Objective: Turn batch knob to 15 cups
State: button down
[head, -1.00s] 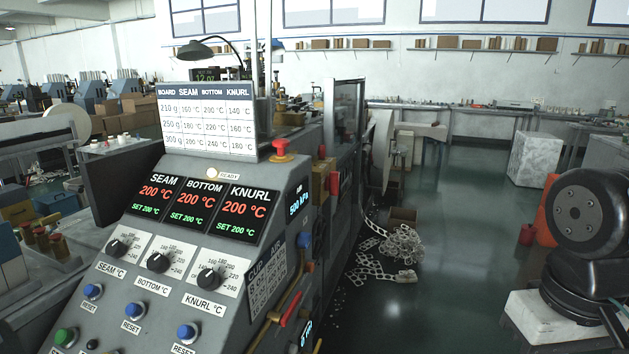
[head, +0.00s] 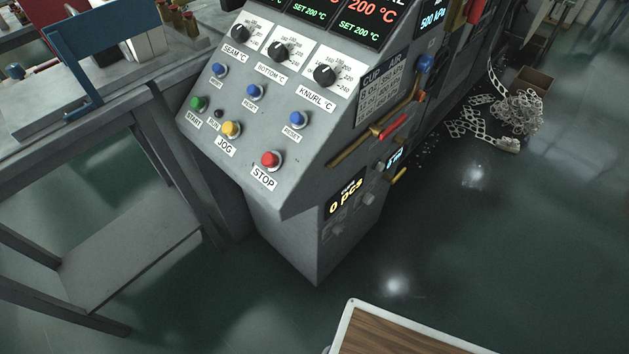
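The control console (head: 300,170) of the cup-forming machine stands in the upper middle of the head view. On its lower right side a small counter display (head: 345,200) reads "0 pcs". A dark grey knob (head: 337,229) sits below that display, and another small knob (head: 368,198) sits to its right. Their labels are too small and dim to read, so I cannot tell which is the batch knob or where either points. My gripper is not in view.
The sloped panel has SEAM, BOTTOM and KNURL knobs, blue reset buttons, a green START, yellow JOG and red STOP button (head: 270,160). A grey bench (head: 110,270) stands at left. A wood-topped surface (head: 395,335) is at the bottom.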

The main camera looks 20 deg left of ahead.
aim_at(368, 198)
jog(key=z, duration=0.1)
jog(key=k, duration=0.45)
jog(key=u, duration=0.9)
jog(key=i, duration=0.5)
jog(key=z, duration=0.25)
